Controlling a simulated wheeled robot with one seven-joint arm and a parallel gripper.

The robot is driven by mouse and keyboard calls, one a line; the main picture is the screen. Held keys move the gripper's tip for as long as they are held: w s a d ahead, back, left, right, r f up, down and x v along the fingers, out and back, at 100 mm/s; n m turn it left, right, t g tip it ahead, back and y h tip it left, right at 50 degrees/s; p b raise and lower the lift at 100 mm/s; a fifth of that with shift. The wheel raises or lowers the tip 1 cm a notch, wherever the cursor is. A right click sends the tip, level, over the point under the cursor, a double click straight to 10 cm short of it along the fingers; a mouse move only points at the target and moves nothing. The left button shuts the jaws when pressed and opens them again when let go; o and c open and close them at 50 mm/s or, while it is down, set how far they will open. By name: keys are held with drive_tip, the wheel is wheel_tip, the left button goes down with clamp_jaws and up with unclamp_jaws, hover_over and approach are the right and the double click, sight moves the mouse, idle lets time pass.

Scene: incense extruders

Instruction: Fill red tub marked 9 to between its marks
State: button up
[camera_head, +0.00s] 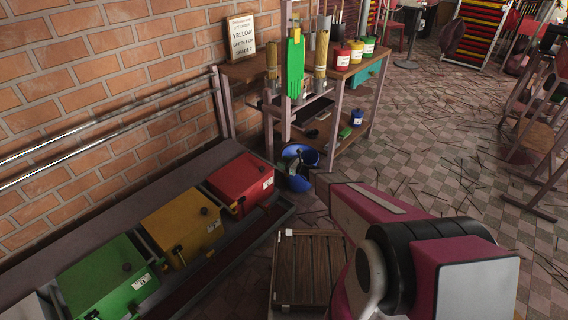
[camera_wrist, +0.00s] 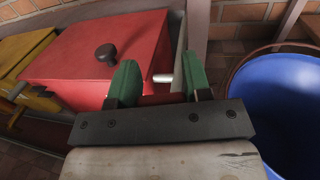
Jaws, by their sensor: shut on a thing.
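A red tub (camera_head: 343,57) with a white label stands on the far bench beside a yellow tub (camera_head: 355,52) and a green one (camera_head: 369,46). Their label numbers are too small to read. A red lidded bin (camera_head: 238,178) with a dark knob and a label is at the far end of the row of bins. In the wrist view the red bin (camera_wrist: 75,55) lies just ahead and left of my gripper (camera_wrist: 160,82). How the peg joins anything is hidden. I cannot make out the gripper in the head view.
A blue bucket (camera_wrist: 285,105) is close on the right of my gripper. Yellow (camera_head: 182,226) and green (camera_head: 108,276) bins stand nearer along the brick wall. A slatted wooden crate (camera_head: 308,270) is beside my arm. A blue tub (camera_head: 357,117) sits on the bench's lower shelf.

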drive_tip(key=n+g, duration=0.3)
drive_tip(key=g, duration=0.1)
drive_tip(key=n+g+y, duration=0.1)
drive_tip(key=n+g, duration=0.1)
drive_tip(key=g, duration=0.2)
drive_tip(key=s+n+g, duration=0.1)
drive_tip(key=n+g, duration=0.2)
drive_tip(key=g, duration=0.2)
drive_tip(key=shift+s+n+y, duration=0.1)
drive_tip(key=shift+n+y, duration=0.2)
drive_tip(key=shift+s+g, duration=0.1)
drive_tip(key=shift+g, duration=0.2)
drive_tip(key=o, duration=0.9)
drive_tip(key=v, duration=1)
drive_tip(key=shift+d, duration=0.35)
